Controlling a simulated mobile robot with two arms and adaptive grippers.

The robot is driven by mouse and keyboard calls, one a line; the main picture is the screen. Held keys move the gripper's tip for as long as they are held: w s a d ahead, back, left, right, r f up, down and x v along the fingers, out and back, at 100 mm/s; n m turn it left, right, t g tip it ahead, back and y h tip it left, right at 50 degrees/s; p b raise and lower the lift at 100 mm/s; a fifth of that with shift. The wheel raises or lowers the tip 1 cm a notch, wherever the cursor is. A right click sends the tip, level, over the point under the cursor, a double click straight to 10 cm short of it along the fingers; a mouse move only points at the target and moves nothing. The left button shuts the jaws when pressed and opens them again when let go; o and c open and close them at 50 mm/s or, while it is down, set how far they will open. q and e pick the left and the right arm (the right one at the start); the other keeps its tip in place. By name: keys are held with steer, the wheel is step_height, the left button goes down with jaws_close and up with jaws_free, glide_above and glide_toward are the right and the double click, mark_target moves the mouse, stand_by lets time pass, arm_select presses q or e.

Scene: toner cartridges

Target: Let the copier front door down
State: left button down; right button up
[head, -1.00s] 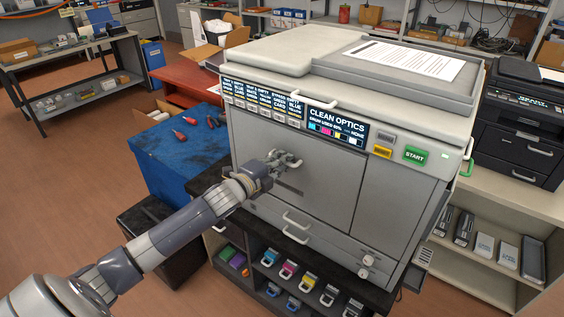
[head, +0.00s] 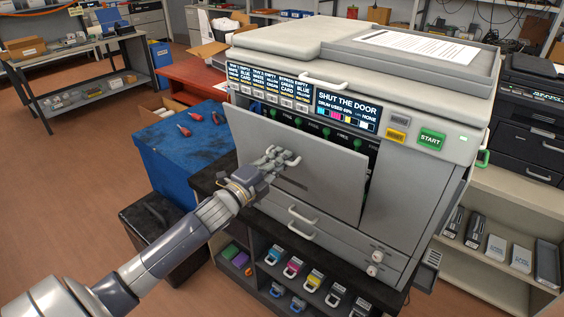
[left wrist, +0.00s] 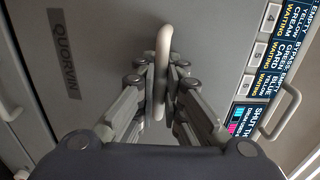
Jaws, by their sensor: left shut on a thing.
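The copier (head: 410,190) stands on a dark bench. Its grey front door (head: 315,185) is tilted out at the top, showing a dark gap with several green knobs (head: 357,143) behind it. The display (head: 347,110) reads "SHUT THE DOOR". My left gripper (head: 285,160) is at the upper middle of the door, shut on the door handle (left wrist: 163,60). In the left wrist view the pale bar handle stands between the two fingers (left wrist: 160,85), and the door's panel lies behind it. My right gripper is not in view.
A blue cabinet (head: 165,160) with red-handled tools stands left of the copier. Toner cartridges (head: 314,280) sit on the shelf below. Two drawer handles (head: 300,220) are under the door. A beige shelf (head: 500,195) with boxes stands at the right.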

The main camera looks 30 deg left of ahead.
arm_select(q)
steer(key=shift+s+f, duration=0.2)
steer(key=shift+s, duration=0.15)
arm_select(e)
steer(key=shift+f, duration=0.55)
arm_select(q)
steer(key=s+t+b, duration=0.1)
steer(key=b, duration=0.1)
steer(key=s+f+b, duration=0.1)
steer(key=b, duration=0.1)
steer(key=shift+t+b, duration=0.4)
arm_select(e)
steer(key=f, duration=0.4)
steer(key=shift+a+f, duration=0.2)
arm_select(q)
steer(key=c, duration=1.2)
jaws_free()
